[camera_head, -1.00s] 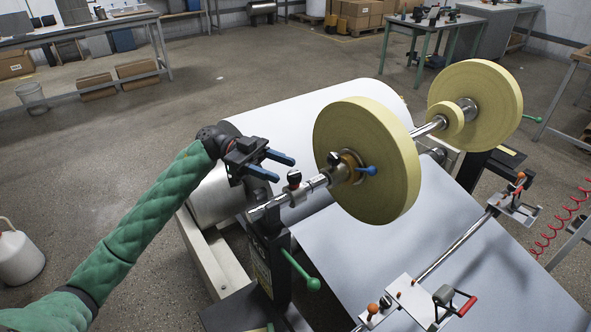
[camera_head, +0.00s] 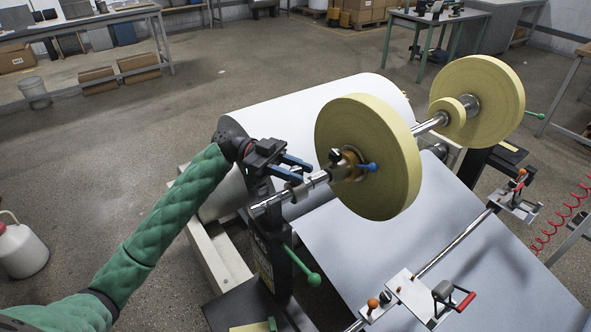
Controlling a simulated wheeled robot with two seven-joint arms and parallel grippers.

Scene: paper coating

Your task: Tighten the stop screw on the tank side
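A bright steel shaft (camera_head: 270,206) carries two large yellow rolls, a near one (camera_head: 385,160) and a far one (camera_head: 480,95). The small dark screw knob on the shaft there is mostly hidden by the fingers; contact cannot be told. Which screw is the tank-side one is not marked. My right gripper is out of view.
A wide white paper roll (camera_head: 330,105) lies behind the shaft, with a paper sheet (camera_head: 460,250) sloping down in front. A green-knobbed lever (camera_head: 312,278) juts from the near stand. A lower cross rod (camera_head: 455,245) carries clamps. Open floor lies at left.

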